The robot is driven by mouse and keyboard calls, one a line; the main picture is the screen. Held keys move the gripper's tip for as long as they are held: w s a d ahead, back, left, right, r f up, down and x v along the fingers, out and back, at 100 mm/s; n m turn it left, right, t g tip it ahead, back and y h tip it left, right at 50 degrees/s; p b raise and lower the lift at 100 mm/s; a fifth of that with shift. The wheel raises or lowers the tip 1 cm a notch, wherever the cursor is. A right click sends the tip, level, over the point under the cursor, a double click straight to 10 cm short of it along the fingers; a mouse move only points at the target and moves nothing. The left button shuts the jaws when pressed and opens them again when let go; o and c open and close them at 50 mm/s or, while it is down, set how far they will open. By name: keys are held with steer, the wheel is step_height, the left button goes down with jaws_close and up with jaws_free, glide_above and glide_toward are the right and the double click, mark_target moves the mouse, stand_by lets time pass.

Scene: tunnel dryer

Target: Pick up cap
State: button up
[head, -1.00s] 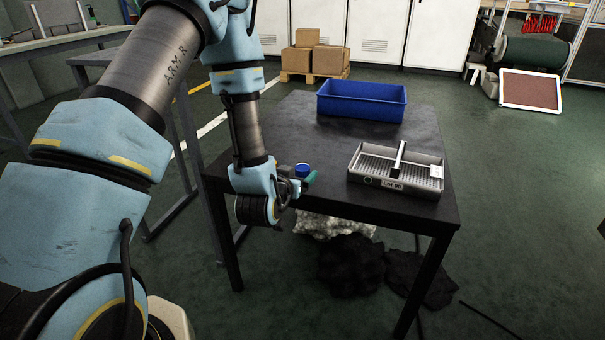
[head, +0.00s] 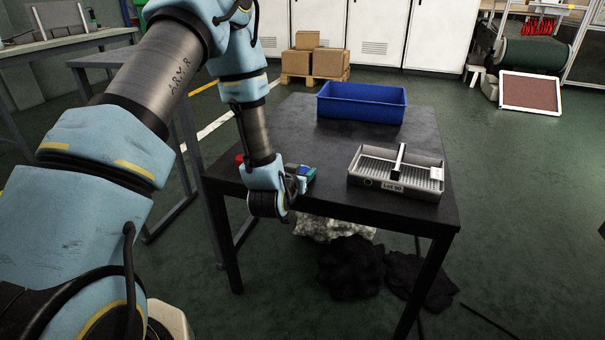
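No cap can be made out for certain. A small blue item (head: 303,171), which may be the cap, shows at the left front of the dark table (head: 330,150), partly hidden behind my gripper. A green item (head: 309,177) sits close against it. My gripper (head: 298,186) is at the table's front left edge, right beside these items. Its fingers are small and partly hidden by the wrist. I cannot tell whether they are open or touching anything.
A grey ribbed tray (head: 365,182) marked "Lot 90", with a dark bar across it, is on the table's right. A blue bin (head: 340,108) stands at the back. A small red item (head: 240,159) peeks out left of my wrist. The table's middle is clear.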

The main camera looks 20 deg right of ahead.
jaws_close()
